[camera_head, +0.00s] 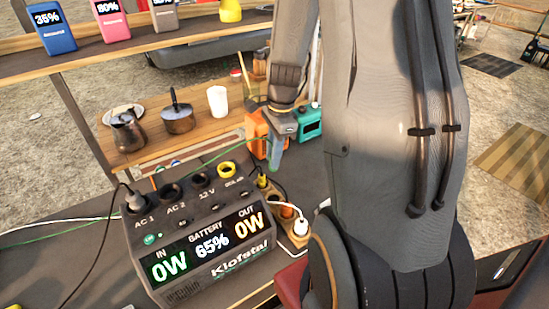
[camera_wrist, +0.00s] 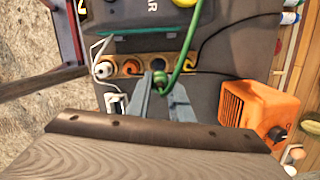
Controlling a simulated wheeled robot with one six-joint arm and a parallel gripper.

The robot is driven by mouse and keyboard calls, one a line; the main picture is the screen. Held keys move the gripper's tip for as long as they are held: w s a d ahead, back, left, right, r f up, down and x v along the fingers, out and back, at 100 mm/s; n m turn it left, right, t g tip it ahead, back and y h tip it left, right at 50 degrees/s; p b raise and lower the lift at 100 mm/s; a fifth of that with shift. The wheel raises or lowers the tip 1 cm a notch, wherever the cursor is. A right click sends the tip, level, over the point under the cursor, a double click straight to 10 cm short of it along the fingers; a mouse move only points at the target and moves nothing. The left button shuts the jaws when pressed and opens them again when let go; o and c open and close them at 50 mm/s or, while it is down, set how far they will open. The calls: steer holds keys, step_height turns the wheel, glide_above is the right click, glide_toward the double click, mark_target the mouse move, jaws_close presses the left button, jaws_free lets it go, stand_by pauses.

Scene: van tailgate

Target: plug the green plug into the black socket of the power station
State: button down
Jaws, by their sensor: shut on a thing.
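The power station (camera_head: 205,240) stands on the dark bench with a row of round sockets along its top. The AC 2 socket (camera_head: 171,191) and the 12 V socket (camera_head: 200,181) look black and empty; the last socket has a yellow rim (camera_head: 226,170). My gripper (camera_head: 275,163) points down to the right of and behind the station, apart from it. In the wrist view its fingers are shut on the green plug (camera_wrist: 160,78), whose green cable (camera_wrist: 190,42) loops up. The plug's prongs are hidden.
A wooden power strip (camera_head: 292,232) with a white plug (camera_head: 299,226) lies right of the station. An orange box (camera_wrist: 250,106) and a teal box (camera_head: 308,122) stand near my gripper. A shelf (camera_head: 160,40) with phone-like devices hangs over the back. Loose cables cross the bench.

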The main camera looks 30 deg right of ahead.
step_height(320, 180, up, 10)
steer(key=p, duration=0.7)
steer(key=shift+f, duration=0.1)
steer(key=w+a, duration=0.1)
steer(key=a, duration=0.9)
steer(key=w+a, duration=0.2)
steer(key=a, duration=0.9)
steer(key=shift+w, duration=0.3)
steer(key=shift+f, duration=0.15)
steer(key=shift+f+b, duration=0.45)
steer(key=shift+f, duration=1.1)
steer(key=shift+f, duration=0.9)
steer(key=shift+f, duration=0.35)
